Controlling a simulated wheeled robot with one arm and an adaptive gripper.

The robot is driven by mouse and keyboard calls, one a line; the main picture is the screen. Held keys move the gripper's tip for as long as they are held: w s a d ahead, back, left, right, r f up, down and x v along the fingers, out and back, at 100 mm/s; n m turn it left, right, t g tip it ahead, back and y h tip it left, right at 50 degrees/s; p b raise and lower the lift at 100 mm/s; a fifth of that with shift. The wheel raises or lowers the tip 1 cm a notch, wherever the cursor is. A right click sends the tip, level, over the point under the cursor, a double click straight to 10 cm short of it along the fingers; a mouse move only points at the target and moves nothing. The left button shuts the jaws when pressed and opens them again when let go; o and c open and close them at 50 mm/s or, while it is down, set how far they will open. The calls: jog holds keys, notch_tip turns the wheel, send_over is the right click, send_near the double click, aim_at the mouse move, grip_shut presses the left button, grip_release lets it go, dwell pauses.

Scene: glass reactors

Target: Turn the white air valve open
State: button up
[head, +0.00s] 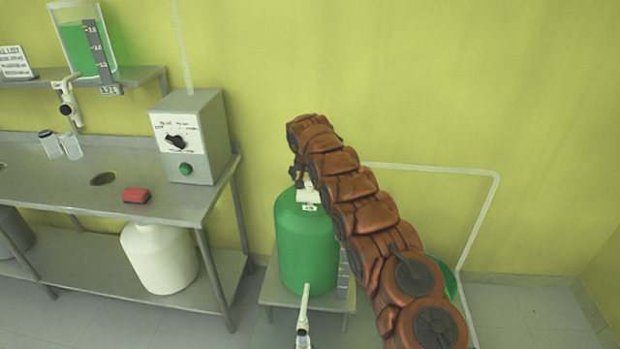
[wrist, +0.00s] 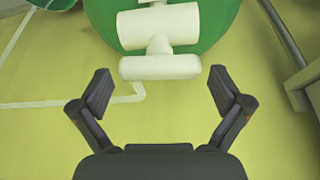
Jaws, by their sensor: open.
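The white air valve (head: 308,194) sits on top of a green tank (head: 305,245), partly hidden behind my gripper in the head view. In the wrist view the valve has a thick white body (wrist: 158,27) against the green tank and a T-shaped white handle (wrist: 160,67) pointing toward my gripper. My gripper (wrist: 160,76) is open and empty. Its two fingertips stand to the left and right of the handle, with a clear gap on each side and no visible contact. In the head view my gripper (head: 297,176) is small and dark, just above the valve.
A steel bench (head: 75,190) at left carries a grey control box (head: 192,137), a red block (head: 136,195) and two small bottles. A white jug (head: 160,258) is below. A white pipe (head: 430,168) runs along the wall at right. Another white valve (head: 303,330) is in front of the tank.

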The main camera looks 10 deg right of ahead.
jog(key=c, duration=0.9)
jog(key=shift+b, duration=0.3)
jog(key=shift+n, duration=0.6)
jog(key=o, duration=0.9)
jog(key=shift+r, duration=0.2)
jog(key=v, duration=1.1)
jog(key=shift+s+r+y, duration=0.25)
jog(key=shift+s+y, duration=0.05)
jog(key=shift+s, duration=0.1)
